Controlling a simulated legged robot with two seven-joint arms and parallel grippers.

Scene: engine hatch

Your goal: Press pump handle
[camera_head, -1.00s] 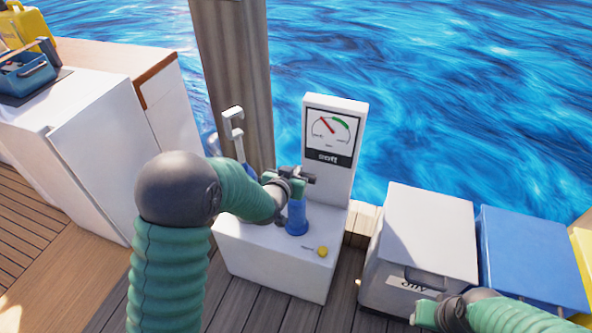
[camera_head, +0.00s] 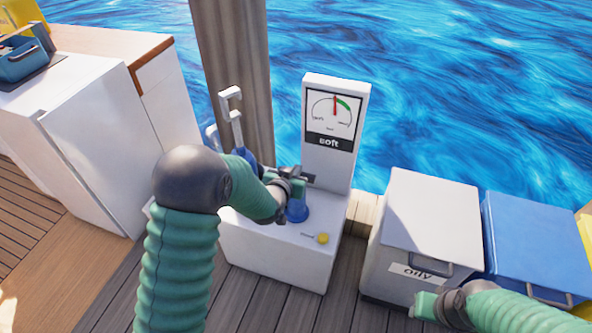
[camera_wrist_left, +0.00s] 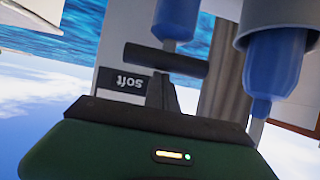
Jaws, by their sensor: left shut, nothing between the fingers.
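The pump is a white unit with a white base (camera_head: 270,258), a blue cylinder (camera_head: 297,211) and a gauge panel (camera_head: 334,118) marked "soft". The gauge needle stands near upright, at the edge of the green band. My left gripper (camera_head: 296,186) is shut and empty, just above the blue cylinder at the dark pump handle (camera_head: 308,178). In the left wrist view a dark crossbar (camera_wrist_left: 166,62) lies just ahead of the gripper body; the exact contact is hidden. My right gripper (camera_head: 426,306) is in front of the "oily" box; its jaws are unclear.
A yellow knob (camera_head: 323,239) sits on the pump base. A wooden post (camera_head: 235,70) and a white lever (camera_head: 231,108) stand behind. The white "oily" box (camera_head: 425,225) and a blue box (camera_head: 535,245) are at right. A white cabinet (camera_head: 105,130) is at left.

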